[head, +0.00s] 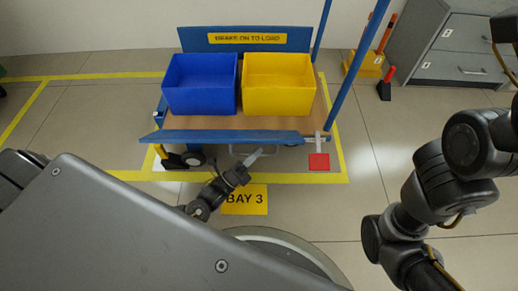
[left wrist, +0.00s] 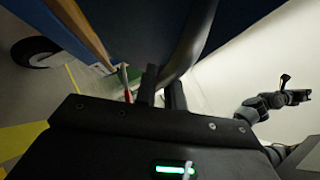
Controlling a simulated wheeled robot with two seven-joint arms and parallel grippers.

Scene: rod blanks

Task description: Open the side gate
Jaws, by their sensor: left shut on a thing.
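The side gate (head: 220,137) is a long blue panel along the near side of a cart, seen from above at a steep angle. A grey bar handle (head: 232,149) hangs on its near face. My left gripper (head: 253,157) is at the handle, shut on it. In the left wrist view, my left gripper's fingers (left wrist: 160,93) meet the dark curved handle (left wrist: 187,45), with the blue gate (left wrist: 130,25) behind. How far the gate is tilted is hard to tell. My right arm is at the right; its gripper end is partly cut off and its jaws are unclear.
A blue bin (head: 200,88) and a yellow bin (head: 278,88) stand on the wooden deck. Blue posts (head: 357,65) rise at the right end. A red square plate (head: 319,162) is at the near right corner. Grey drawers (head: 460,45) stand far right.

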